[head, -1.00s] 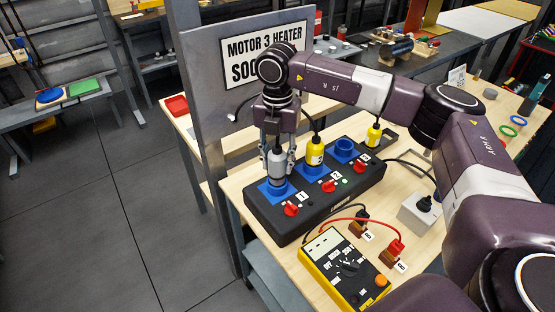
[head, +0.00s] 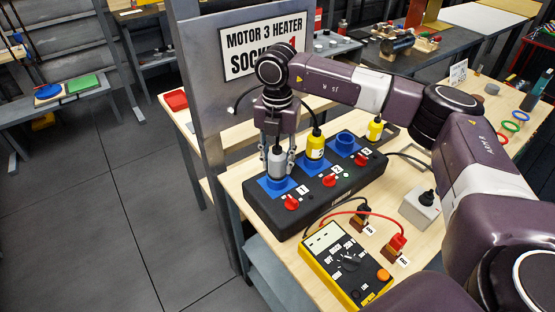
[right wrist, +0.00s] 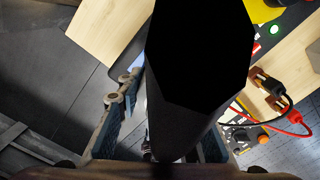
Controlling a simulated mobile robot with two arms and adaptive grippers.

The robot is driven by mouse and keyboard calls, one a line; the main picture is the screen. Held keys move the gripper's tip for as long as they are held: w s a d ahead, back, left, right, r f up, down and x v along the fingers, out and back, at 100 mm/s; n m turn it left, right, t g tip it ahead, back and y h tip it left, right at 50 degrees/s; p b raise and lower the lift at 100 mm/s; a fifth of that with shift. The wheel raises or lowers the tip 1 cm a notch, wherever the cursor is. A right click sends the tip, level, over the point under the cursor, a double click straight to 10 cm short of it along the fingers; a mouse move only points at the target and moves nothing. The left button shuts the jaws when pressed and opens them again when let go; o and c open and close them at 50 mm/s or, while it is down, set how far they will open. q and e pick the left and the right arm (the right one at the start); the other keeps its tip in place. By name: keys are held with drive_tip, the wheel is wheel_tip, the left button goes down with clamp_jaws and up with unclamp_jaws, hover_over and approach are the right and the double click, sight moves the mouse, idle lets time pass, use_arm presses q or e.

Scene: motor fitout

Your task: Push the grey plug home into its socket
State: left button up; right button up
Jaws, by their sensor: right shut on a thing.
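The grey plug (head: 277,162) stands upright at the blue socket (head: 276,187) marked 1, at the left end of the black socket box (head: 315,198). Its lower end is at the socket's collar; I cannot tell whether it is fully seated. My right gripper (head: 277,165) comes from above, with its fingers shut on the sides of the grey plug. In the right wrist view a large black form (right wrist: 195,75) covers the middle and hides most of the plug. My left gripper is not in view.
A yellow plug (head: 315,146) stands in socket 2; socket 3 (head: 346,144) is empty. Red switches line the box front. A yellow meter (head: 346,264) with leads lies in front, and a grey box (head: 420,208) is to the right. A sign panel (head: 262,45) stands behind.

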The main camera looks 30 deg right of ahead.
drive_tip(key=shift+f, duration=0.4)
drive_tip(key=o, duration=1.3)
drive_tip(key=shift+r, duration=0.1)
drive_tip(key=shift+o, duration=0.2)
wheel_tip(320, 180, up, 12)
